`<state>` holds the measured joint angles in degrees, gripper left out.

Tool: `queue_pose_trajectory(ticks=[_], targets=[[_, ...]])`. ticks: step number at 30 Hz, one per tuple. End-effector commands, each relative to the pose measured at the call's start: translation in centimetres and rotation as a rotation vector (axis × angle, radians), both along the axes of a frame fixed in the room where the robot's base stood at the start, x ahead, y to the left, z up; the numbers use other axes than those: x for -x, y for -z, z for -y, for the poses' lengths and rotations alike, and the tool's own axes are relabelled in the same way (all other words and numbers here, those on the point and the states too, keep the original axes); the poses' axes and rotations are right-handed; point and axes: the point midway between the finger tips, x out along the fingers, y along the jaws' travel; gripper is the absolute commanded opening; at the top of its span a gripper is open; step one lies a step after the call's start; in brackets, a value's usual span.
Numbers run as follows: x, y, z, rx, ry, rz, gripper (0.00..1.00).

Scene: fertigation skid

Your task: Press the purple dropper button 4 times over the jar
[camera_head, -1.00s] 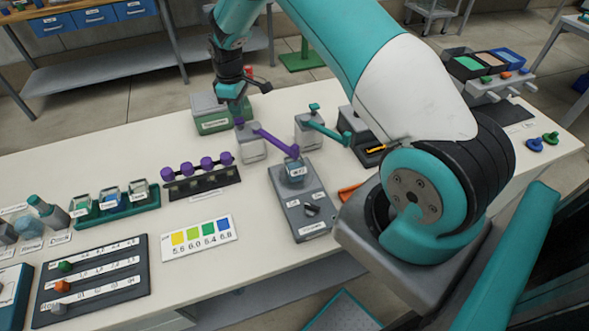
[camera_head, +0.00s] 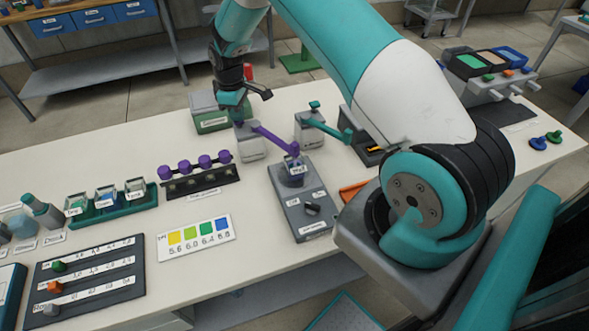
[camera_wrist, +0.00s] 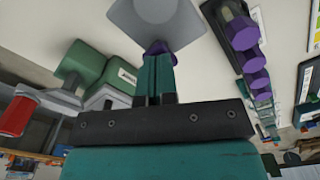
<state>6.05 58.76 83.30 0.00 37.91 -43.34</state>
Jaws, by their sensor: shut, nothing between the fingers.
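The purple dropper is a grey box (camera_head: 251,148) with a purple arm (camera_head: 268,138) reaching right over the jar (camera_head: 296,179). The jar carries a white label and stands on a grey stirrer plate (camera_head: 308,212). My gripper (camera_head: 236,115) is shut and empty, pointing down over the box's left end. In the wrist view, the teal fingers (camera_wrist: 158,72) end close to a purple part (camera_wrist: 158,47), the dropper button, beside the grey box (camera_wrist: 165,12). The fingers partly hide the button, and I cannot tell whether they touch it.
A second dropper with a teal arm (camera_head: 325,128) stands just right. A green-grey container (camera_head: 210,115) is behind my gripper. A rack of purple-topped parts (camera_head: 200,180) and a colour card (camera_head: 196,238) lie to the left. Some white bench is clear between them.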

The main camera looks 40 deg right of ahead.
Motion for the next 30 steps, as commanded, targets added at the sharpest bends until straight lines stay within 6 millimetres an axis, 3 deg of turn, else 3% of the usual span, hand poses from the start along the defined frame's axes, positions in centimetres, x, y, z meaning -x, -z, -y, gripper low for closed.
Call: queue_pose_trajectory(ticks=[11, 30], targets=[[0.0, 0.3, 0.0, 0.0, 0.0, -0.001, 0.0], [0.0, -3.2, 0.0, 0.0, 0.0, -0.001, 0.0]])
